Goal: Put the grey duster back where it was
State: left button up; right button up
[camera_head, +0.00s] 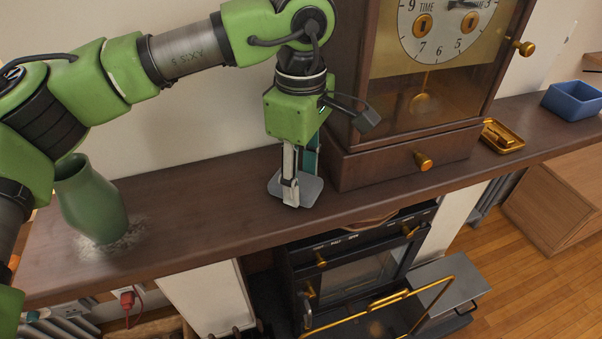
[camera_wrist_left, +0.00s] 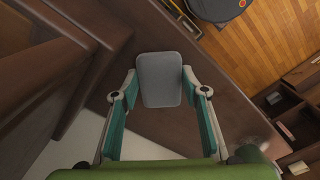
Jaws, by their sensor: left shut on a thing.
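The grey duster (camera_head: 312,190) is a flat, rounded grey pad at the mantel shelf, just left of the clock's base. My left gripper (camera_head: 298,188) points down over it and is shut on it. In the left wrist view the duster (camera_wrist_left: 160,90) sits between the two fingertips of the left gripper (camera_wrist_left: 159,82), one finger at each side. I cannot tell whether its underside touches the shelf. The dark wooden mantel shelf (camera_head: 190,215) runs across the head view. My right gripper is not in view.
A green vase (camera_head: 90,200) stands on the shelf at left, with a pale speckled patch (camera_head: 122,240) by its foot. The clock (camera_head: 400,150) stands close right of my gripper. A gold dish (camera_head: 502,140) and blue box (camera_head: 573,100) are farther right. Shelf between vase and duster is clear.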

aim_at(301, 183)
pick_arm(q)
jog(key=shift+f, duration=0.15)
jog(key=o, duration=1.1)
jog(key=shift+r, duration=0.2)
notch_tip(301, 183, up, 12)
jog(key=shift+b, duration=0.9)
